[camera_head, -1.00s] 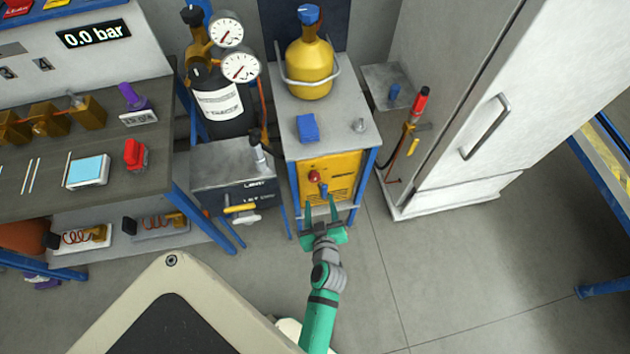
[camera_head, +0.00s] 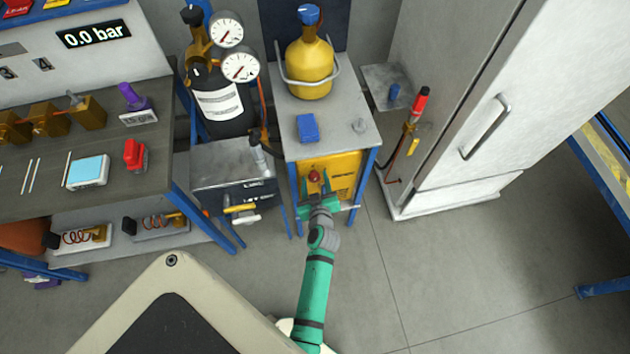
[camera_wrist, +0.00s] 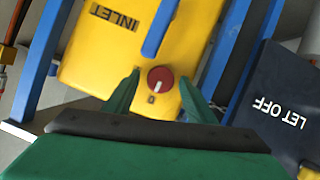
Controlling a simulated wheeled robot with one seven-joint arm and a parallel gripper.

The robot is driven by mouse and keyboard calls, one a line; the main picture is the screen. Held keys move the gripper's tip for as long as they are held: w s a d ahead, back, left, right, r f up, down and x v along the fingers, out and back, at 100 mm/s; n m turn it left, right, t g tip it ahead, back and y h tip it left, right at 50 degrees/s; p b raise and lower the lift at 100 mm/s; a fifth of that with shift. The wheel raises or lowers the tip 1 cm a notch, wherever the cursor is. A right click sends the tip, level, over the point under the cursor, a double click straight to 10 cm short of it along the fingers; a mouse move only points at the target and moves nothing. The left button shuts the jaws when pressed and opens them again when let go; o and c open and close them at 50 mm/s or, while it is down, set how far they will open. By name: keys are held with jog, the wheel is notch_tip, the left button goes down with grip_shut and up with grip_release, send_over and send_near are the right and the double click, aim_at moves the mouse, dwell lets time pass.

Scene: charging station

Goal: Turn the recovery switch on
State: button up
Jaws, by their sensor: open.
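The yellow recovery unit (camera_head: 344,172) stands on the shelf of a blue-legged stand. Its front carries a round red rotary knob with a white pointer line, apparently the recovery switch (camera_wrist: 161,79), with a "0" mark beside it in the wrist view. The knob also shows small in the head view (camera_head: 314,176). My gripper (camera_head: 318,183) is open in front of the unit, its two green fingers on either side of the knob with gaps to it. Whether the fingertips touch the panel I cannot tell.
A blue bar (camera_wrist: 160,28) crosses the yellow panel close to the knob, by the "INLET" label. Blue stand legs (camera_head: 366,178) flank the unit. A dark "LET OFF" box (camera_wrist: 275,100) is at the right in the wrist view. Floor (camera_head: 440,280) to the right is clear.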

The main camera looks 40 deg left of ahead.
jog(key=shift+c, duration=0.3)
jog(key=c, duration=1)
jog(key=m, duration=0.1)
jog(key=m+g+y, duration=0.1)
jog(key=m, duration=0.1)
jog(key=shift+w+d+g+y, duration=0.1)
jog(key=shift+w+g+y, duration=0.1)
jog(key=shift+g+y, duration=0.1)
jog(key=shift+m+g+y, duration=0.5)
jog(key=shift+m, duration=0.5)
jog(key=shift+d, duration=0.1)
jog(key=o, duration=1.1)
jog(key=shift+c, duration=0.2)
